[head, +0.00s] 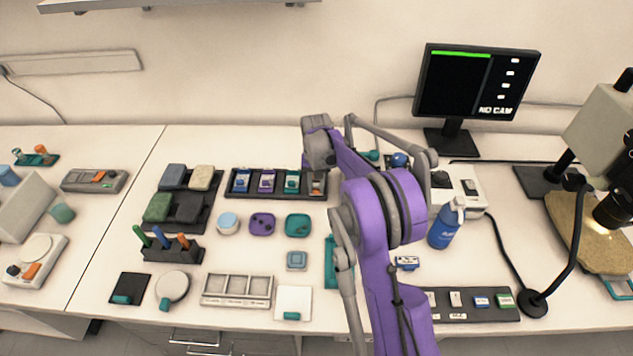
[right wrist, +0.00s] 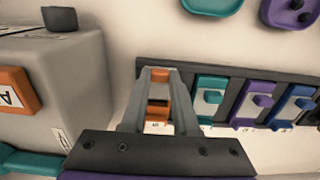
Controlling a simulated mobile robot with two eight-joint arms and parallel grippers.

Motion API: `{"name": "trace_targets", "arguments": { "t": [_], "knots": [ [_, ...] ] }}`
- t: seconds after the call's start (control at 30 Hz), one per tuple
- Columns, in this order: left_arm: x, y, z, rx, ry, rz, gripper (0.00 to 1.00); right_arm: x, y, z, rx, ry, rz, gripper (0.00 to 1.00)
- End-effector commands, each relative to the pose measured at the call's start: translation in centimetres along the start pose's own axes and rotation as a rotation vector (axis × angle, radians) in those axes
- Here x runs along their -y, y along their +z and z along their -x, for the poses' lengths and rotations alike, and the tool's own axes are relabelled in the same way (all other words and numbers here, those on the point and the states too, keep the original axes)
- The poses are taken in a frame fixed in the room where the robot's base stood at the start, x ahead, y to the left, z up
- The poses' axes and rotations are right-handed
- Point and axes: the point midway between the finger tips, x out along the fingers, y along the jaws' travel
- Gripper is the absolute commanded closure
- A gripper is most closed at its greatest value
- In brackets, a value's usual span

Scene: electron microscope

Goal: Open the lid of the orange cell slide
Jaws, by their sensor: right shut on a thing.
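The orange cell slide (right wrist: 158,113) sits at the end of a dark rack (right wrist: 232,80), beside the teal slide (right wrist: 209,98). In the head view the slide (head: 316,190) is at the right end of the rack (head: 276,196), partly hidden by my gripper. My right gripper (right wrist: 158,75) reaches over the slide, its two fingers on either side of an orange part at its far end. It is shut on that part, which looks like the lid's edge. How far the lid is raised cannot be told. My left gripper is not in view.
Purple (head: 267,183) and blue (head: 241,182) slides stand in the same rack. A grey-white device (head: 455,190) and a blue bottle (head: 446,224) stand right of my arm. Small teal and purple boxes (head: 263,223) lie in front of the rack. The wall behind is close.

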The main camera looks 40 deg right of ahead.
Motion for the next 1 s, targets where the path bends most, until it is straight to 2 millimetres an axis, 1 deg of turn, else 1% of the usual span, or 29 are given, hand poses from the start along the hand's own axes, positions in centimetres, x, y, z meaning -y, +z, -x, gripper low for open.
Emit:
{"name": "trace_targets", "arguments": {
  "t": [0.03, 0.1, 0.4, 0.43, 0.57, 0.6, 0.87, 1.0],
  "knots": [
    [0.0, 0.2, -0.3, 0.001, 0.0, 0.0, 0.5, 0.0, 0.6, -0.2, 0.0, 0.0, 0.0, 1.0],
    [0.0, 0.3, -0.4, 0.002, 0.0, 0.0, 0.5, -0.1, 1.1, -0.1, 0.0, 0.0, 0.0, 1.0],
    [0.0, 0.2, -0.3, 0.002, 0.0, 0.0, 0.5, 0.0, 1.2, 0.0, 0.0, 0.0, -0.001, 1.0],
    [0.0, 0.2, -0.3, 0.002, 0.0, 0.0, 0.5, 0.0, 1.2, 0.0, 0.0, 0.0, -0.001, 0.66],
    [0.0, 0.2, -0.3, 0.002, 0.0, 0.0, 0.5, 0.0, 1.2, 0.0, 0.0, 0.0, -0.001, 0.43],
    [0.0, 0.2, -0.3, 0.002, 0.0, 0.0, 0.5, 0.0, 1.2, 0.0, 0.0, 0.0, -0.001, 0.4],
    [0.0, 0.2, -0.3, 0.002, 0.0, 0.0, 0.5, 0.0, 1.2, 0.0, 0.0, 0.0, -0.001, 0.4],
    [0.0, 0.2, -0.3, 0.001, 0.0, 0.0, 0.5, 0.0, 1.1, 1.1, 0.0, 0.0, -0.001, 0.4]
  ]
}}
